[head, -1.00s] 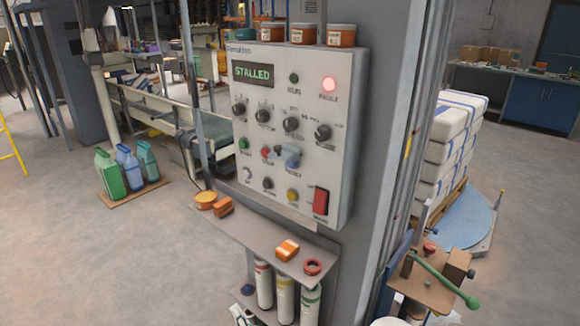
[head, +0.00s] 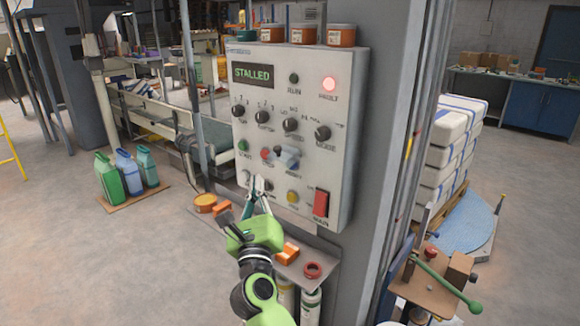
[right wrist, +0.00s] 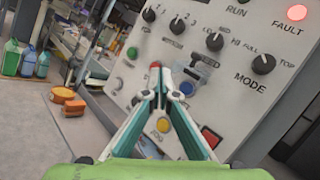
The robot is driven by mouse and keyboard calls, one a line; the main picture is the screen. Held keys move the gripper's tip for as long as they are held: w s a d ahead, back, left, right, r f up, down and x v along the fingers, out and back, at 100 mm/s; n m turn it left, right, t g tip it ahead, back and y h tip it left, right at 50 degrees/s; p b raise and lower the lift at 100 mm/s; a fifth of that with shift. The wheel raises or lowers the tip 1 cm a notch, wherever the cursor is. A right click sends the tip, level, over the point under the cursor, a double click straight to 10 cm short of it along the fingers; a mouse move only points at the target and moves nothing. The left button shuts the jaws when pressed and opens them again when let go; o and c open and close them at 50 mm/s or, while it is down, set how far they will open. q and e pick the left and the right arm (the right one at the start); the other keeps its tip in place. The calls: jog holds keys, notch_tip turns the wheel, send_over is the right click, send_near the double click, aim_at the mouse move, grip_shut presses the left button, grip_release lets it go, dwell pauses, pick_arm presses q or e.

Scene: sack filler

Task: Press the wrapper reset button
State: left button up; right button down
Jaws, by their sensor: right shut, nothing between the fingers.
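The grey control panel (head: 340,100) is mounted on a column, and its display (head: 255,74) reads STALLED. A red FAULT lamp (head: 329,84) is lit. Lower on the panel are a green button (head: 243,145), a red button (head: 265,154), a blue translucent piece (head: 290,159) and a yellow button (head: 292,197). In the right wrist view the tips (right wrist: 163,80) overlap the lower controls; contact cannot be told. My left gripper is out of view.
A shelf (head: 318,268) juts out below the panel, with an orange box (head: 288,252) and a red ring (head: 313,270) on it. A red switch (head: 321,203) is at the panel's lower right. Jugs (head: 127,172) stand on the floor at left; wrapped sacks (head: 447,150) stand at right.

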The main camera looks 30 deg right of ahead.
jog(key=w+d, duration=0.3)
jog(key=d, duration=0.5)
jog(key=shift+d+p, duration=0.15)
jog(key=shift+p, duration=0.3)
dwell(1.1)
jog(key=shift+d, duration=0.15)
jog(key=shift+w+d, duration=0.1)
jog(key=shift+d, duration=0.15)
jog(key=shift+w+d+p, duration=0.15)
jog(key=shift+d+p, duration=0.2)
jog(key=shift+d, duration=0.1)
dwell(1.0)
jog(key=shift+a, duration=0.1)
jog(key=shift+s+a, duration=0.35)
jog(key=shift+a, duration=0.4)
jog(key=shift+f, duration=0.1)
